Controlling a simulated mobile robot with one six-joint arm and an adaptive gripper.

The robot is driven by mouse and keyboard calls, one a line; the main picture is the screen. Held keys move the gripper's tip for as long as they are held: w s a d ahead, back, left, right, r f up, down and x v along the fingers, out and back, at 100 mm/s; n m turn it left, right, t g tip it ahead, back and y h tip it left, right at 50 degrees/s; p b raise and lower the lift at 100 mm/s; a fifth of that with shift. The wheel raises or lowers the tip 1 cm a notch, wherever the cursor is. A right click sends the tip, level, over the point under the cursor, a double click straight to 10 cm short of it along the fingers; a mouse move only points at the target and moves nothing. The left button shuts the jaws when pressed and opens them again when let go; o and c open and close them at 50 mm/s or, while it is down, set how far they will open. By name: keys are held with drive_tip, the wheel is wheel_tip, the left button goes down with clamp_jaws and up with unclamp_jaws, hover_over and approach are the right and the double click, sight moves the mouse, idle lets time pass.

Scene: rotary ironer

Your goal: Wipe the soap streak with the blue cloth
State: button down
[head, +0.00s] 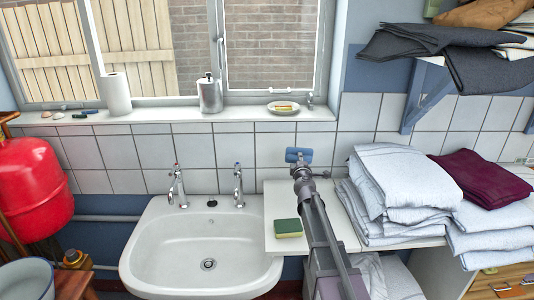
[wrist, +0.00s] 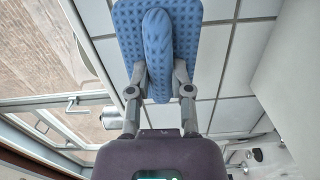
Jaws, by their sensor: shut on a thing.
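The blue cloth (head: 298,154) is in my gripper (head: 300,170), in front of the white wall tiles (head: 270,147) right of the taps. In the wrist view the blue textured cloth (wrist: 158,45) shows as a flat pad with a raised ridge. The fingers of my gripper (wrist: 158,78) are shut on that ridge from both sides. The pad faces the tiles (wrist: 228,85); I cannot tell whether it touches them. I see no soap streak in either view; the cloth and arm hide part of the wall.
A white sink (head: 160,248) with two taps is at the left. A green and yellow sponge (head: 288,228) lies on the white counter (head: 280,200). Folded white towels (head: 390,190) are stacked close right of my arm. A window sill (head: 170,114) with several items runs above the tiles.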

drive_tip(key=shift+w+a+r+m+g+h+p, duration=0.15)
drive_tip(key=shift+w+r+m+h+p, duration=0.2)
drive_tip(key=shift+m+h, duration=0.35)
drive_tip(key=shift+w+a+r+m+g+h+p, duration=0.15)
drive_tip(key=shift+r+m+h+p, duration=0.2)
drive_tip(key=shift+h, duration=0.65)
drive_tip(key=shift+r+m+h, duration=0.15)
drive_tip(key=shift+m+h, duration=0.3)
drive_tip(key=shift+h, duration=0.15)
